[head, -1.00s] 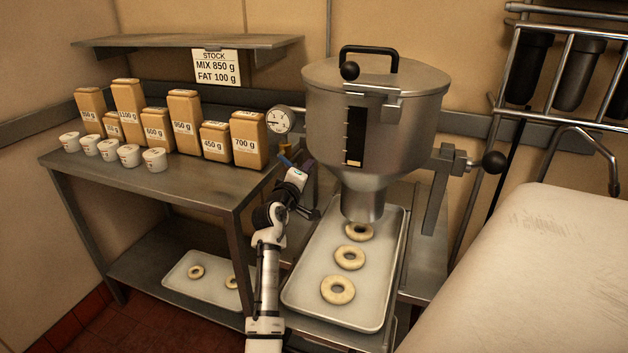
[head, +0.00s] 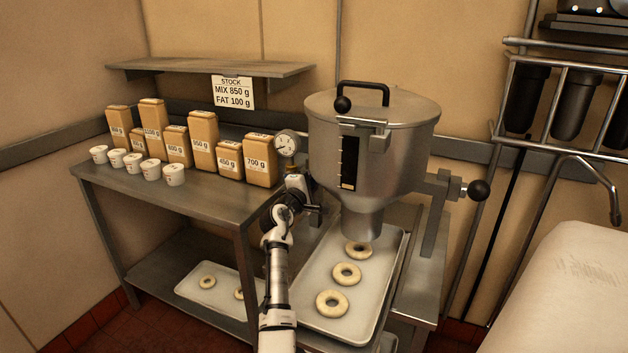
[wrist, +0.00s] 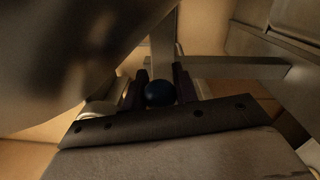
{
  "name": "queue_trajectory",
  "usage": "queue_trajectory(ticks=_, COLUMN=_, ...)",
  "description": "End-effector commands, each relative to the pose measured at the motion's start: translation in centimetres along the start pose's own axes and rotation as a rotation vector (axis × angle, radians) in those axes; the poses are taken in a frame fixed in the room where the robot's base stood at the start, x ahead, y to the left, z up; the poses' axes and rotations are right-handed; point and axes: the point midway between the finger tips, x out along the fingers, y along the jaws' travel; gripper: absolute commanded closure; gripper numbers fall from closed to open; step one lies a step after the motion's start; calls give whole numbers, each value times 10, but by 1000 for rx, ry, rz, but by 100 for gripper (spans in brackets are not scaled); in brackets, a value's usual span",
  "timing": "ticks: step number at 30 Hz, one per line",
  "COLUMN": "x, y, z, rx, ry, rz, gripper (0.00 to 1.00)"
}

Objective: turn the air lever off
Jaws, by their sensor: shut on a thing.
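In the wrist view, a dark blue round knob (wrist: 159,92), which looks like the end of the air lever, sits between the two dark fingers of my gripper (wrist: 160,82). The fingers are closed in on both sides of it. In the head view my gripper (head: 298,180) is just below the pressure gauge (head: 287,143), left of the steel hopper (head: 372,130). The lever is hidden behind my gripper and wrist there, so its angle cannot be told.
A tray (head: 312,270) with three dough rings lies under the hopper's spout, close to my arm. A steel table (head: 200,195) with bags and cups stands left. A black-knobbed handle (head: 478,191) sticks out right of the hopper. A pale padded surface (head: 570,290) fills the lower right.

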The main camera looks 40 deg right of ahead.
Motion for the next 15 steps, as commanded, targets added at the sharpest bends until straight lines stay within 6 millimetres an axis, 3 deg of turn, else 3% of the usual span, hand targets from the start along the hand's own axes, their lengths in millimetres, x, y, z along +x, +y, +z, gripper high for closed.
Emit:
queue_trajectory(ticks=12, x=0, y=4, z=0, rx=-7, ry=1, rz=6, gripper=100)
queue_trajectory(ticks=13, x=0, y=4, z=0, rx=-7, ry=1, rz=6, gripper=70)
queue_trajectory(ticks=15, x=0, y=4, z=0, rx=-7, ry=1, rz=6, gripper=61)
